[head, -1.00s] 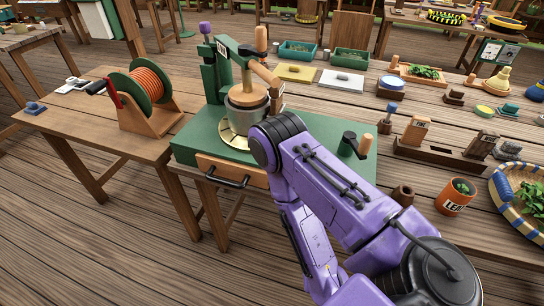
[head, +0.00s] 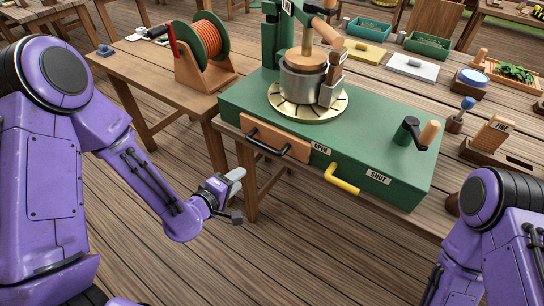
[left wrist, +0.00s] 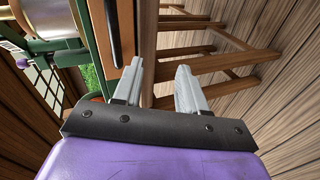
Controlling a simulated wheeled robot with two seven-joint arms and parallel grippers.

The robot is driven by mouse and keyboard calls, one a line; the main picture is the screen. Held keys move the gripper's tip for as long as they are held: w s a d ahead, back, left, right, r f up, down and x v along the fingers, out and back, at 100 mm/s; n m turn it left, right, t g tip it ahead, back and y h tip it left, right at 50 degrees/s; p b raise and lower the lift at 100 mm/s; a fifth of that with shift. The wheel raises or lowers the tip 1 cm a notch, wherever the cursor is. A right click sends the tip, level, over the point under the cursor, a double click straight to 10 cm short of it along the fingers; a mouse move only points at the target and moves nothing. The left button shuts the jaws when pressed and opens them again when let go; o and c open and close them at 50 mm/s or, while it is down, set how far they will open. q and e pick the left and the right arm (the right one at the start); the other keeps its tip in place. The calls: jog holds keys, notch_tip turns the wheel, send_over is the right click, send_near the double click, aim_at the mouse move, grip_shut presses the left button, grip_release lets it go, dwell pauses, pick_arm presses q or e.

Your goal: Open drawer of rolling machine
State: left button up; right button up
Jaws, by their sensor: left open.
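The rolling machine is a green box (head: 365,120) on the table with a metal pot (head: 303,80) on a brass disc. Its drawer has a wooden front (head: 288,146) that looks flush with the box. The drawer's black handle (head: 268,145) also shows in the left wrist view (left wrist: 113,35). A yellow lever (head: 343,181) sits between the OPEN and SHUT labels. My left gripper (head: 238,195) is open and empty, below and left of the handle, apart from it. Its two fingers (left wrist: 158,88) show spread in the left wrist view. My right gripper is out of view; only its arm shows.
A side table holds a reel of orange hose (head: 208,45) at upper left. A black crank with a wooden knob (head: 415,132) stands on the box's right. The work table's wooden leg (head: 247,182) is just behind my left gripper. Open floor lies in front.

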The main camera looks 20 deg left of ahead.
pick_arm(q)
jog(key=t+h, duration=0.2)
send_near(264, 149)
jog(key=w, duration=0.1)
jog(key=shift+n+g, duration=0.3)
jog(key=p+x, duration=0.1)
jog(key=x, duration=0.9)
jog(key=shift+r, duration=0.15)
grip_shut()
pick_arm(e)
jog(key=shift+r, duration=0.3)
